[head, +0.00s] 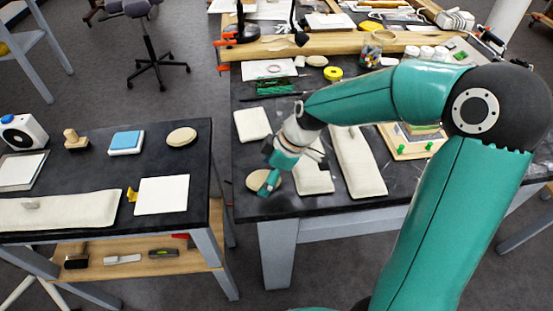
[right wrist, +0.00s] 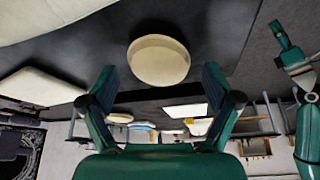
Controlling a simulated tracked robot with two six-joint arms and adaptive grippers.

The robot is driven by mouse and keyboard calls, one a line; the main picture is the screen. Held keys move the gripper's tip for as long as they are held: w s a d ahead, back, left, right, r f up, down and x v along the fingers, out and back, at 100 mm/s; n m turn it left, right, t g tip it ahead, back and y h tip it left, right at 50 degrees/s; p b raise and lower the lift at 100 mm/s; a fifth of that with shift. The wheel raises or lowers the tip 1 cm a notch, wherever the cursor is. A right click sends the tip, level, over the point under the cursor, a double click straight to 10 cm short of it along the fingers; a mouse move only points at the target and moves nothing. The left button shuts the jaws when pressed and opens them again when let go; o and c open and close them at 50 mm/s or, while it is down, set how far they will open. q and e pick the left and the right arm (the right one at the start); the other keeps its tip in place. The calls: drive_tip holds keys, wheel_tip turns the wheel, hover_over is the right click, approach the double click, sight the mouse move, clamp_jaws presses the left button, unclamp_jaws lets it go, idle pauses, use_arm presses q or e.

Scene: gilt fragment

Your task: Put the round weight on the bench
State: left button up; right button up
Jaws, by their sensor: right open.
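A round, cream-tan disc (head: 254,180), which looks like a round weight, lies flat near the front left corner of the dark-topped bench (head: 246,208). My right gripper (head: 270,182) is over it in the head view and partly hides it. In the right wrist view, the disc (right wrist: 158,62) lies ahead of the open, empty fingers (right wrist: 160,88), with no contact visible. A similar disc (head: 181,137) lies on the left table. I cannot tell which disc the task names. A teal arm at the right edge of the right wrist view seems to carry my left gripper (right wrist: 284,42); its jaw state is unclear.
Pale padded cushions (head: 357,165) lie beside the gripper on the bench. A framed board (head: 408,148) is farther right. The left table (head: 120,170) holds a blue block (head: 126,141), a white sheet (head: 162,195) and a long pad (head: 70,209). A gap separates the tables.

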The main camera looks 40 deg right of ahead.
drive_tip(key=v, duration=1.1)
drive_tip(key=shift+s+r, duration=0.15)
drive_tip(key=shift+r, duration=0.1)
